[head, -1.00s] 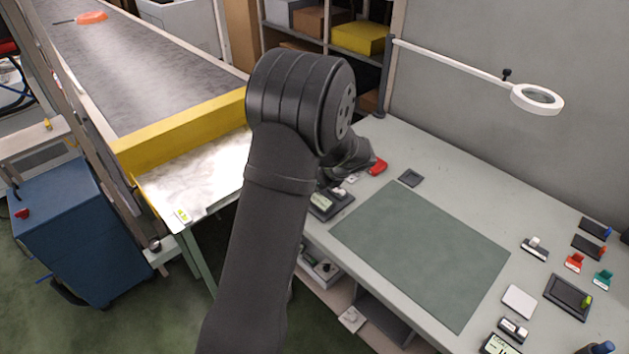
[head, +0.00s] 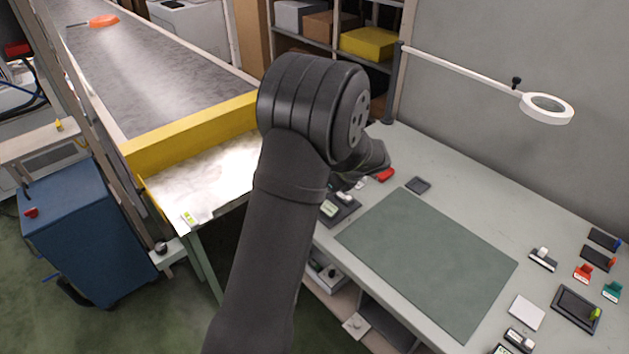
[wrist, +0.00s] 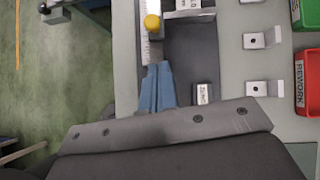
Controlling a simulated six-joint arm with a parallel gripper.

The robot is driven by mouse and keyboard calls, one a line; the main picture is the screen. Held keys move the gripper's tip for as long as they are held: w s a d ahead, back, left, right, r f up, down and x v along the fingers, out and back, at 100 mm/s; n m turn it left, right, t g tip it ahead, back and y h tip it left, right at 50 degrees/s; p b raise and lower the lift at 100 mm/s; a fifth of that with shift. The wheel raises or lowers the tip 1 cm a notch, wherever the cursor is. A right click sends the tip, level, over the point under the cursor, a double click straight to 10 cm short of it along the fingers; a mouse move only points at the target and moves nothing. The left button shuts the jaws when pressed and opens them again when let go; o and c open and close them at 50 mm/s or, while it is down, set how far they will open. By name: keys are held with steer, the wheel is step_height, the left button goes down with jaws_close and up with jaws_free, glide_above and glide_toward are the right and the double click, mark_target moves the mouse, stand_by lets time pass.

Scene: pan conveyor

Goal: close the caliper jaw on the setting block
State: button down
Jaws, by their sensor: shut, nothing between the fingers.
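In the wrist view, my gripper (wrist: 157,88) shows as two blue fingers, shut together with nothing held. The fingers point up the picture, over the left side of a dark tray (wrist: 192,55). Just beyond their tips is a silver bar with a scale (wrist: 150,50), probably the caliper, with a yellow knob (wrist: 152,25) on it. A pale metal piece with a printed label (wrist: 190,5) lies at the top edge, cut off; I cannot tell whether it is the setting block. A small labelled block (wrist: 203,93) lies right of the fingers. In the head view my arm hides the gripper.
Metal brackets (wrist: 262,39) lie right of the tray, beside a green bin (wrist: 307,12) and a red bin (wrist: 307,85). In the head view, a bare green mat (head: 428,262) lies on the bench, with small tools on the right. A magnifier lamp (head: 547,108) overhangs the back.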

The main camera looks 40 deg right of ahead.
steer(key=a+v, duration=0.1)
steer(key=v, duration=0.8)
steer(key=x, duration=1)
steer(key=shift+d, duration=0.4)
steer(key=w, duration=0.2)
steer(key=shift+w+a+f, duration=0.2)
steer(key=shift+w, duration=0.1)
steer(key=shift+w+a+f, duration=0.1)
steer(key=shift+w, duration=0.6)
steer(key=shift+w, duration=0.1)
steer(key=shift+w+a, duration=0.1)
steer(key=shift+w, duration=0.3)
